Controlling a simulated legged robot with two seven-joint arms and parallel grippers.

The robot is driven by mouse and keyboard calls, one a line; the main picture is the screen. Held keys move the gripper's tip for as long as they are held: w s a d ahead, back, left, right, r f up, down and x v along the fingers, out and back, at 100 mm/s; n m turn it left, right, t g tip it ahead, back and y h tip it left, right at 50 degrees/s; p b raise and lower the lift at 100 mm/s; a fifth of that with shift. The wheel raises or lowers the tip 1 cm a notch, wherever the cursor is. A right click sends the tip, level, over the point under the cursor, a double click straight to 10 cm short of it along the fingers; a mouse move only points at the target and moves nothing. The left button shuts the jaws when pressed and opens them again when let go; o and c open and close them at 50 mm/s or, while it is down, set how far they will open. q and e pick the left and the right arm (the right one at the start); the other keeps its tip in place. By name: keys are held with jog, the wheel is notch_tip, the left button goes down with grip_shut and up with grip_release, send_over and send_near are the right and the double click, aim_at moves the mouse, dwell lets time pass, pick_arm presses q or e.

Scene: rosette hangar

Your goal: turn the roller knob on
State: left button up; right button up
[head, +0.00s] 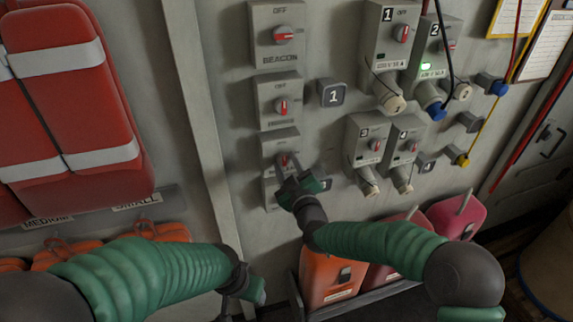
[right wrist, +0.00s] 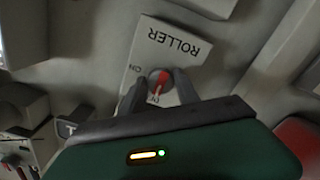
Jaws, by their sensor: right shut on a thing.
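The roller switch box (head: 275,145) is on the wall, below two similar boxes. In the right wrist view its grey plate (right wrist: 178,50) reads ROLLER, upside down. Its red knob (right wrist: 160,79) sits between the fingers of my right gripper (right wrist: 160,90), which is shut on it. In the head view the knob (head: 284,159) shows just above my right gripper (head: 290,172), which hides the lower part of the box. I cannot tell for sure which mark the knob points at. My left gripper (head: 250,293) is low, away from the boxes; its jaws are unclear.
A box marked BEACON (head: 280,50) and another knob box (head: 280,108) are above. Numbered socket boxes with plugs (head: 392,45) stand to the right. Red cases (head: 60,90) hang at the left. Orange and red canisters (head: 330,280) stand below my right arm.

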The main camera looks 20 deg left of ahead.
jog(key=shift+a+r, duration=0.1)
jog(key=shift+r, duration=0.05)
grip_shut()
jog(key=shift+m+b, duration=0.5)
jog(key=shift+b, duration=0.4)
jog(key=m+b, duration=1.3)
jog(key=b, duration=0.1)
jog(key=shift+r+m+b, duration=0.1)
jog(key=shift+m+b, duration=0.95)
jog(key=shift+m, duration=0.15)
jog(key=shift+r+m+b, duration=0.1)
jog(key=shift+m+b, duration=0.55)
jog(key=shift+m, duration=0.25)
